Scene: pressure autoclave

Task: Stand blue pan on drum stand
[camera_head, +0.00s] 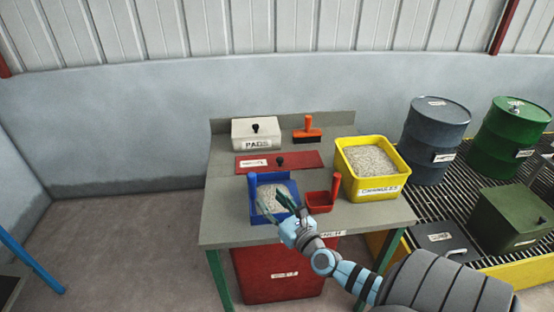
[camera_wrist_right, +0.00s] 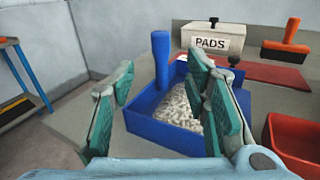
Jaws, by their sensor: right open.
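The blue pan (camera_head: 287,216) is a square open tray holding pale granules, with an upright blue handle (camera_wrist_right: 160,62) at its back left corner. It sits on the bench (camera_head: 228,222). My right gripper (camera_head: 276,205) is open over the front of the pan. In the right wrist view its two fingers stand apart, with the handle showing beyond the gap between them; I see no contact with it. The fingers hide part of the pan. The grated stand with a yellow rim (camera_head: 497,267) is at the right, bearing drums. My left gripper is not in view.
A yellow granules tub (camera_head: 358,185), a red scoop (camera_head: 319,203), a red lid (camera_head: 302,160), a white pads box (camera_head: 256,133) and an orange brush (camera_head: 307,131) are on the bench. Blue (camera_head: 438,135) and green (camera_head: 507,135) drums and a dark green box (camera_head: 510,222) occupy the stand; some grating is bare.

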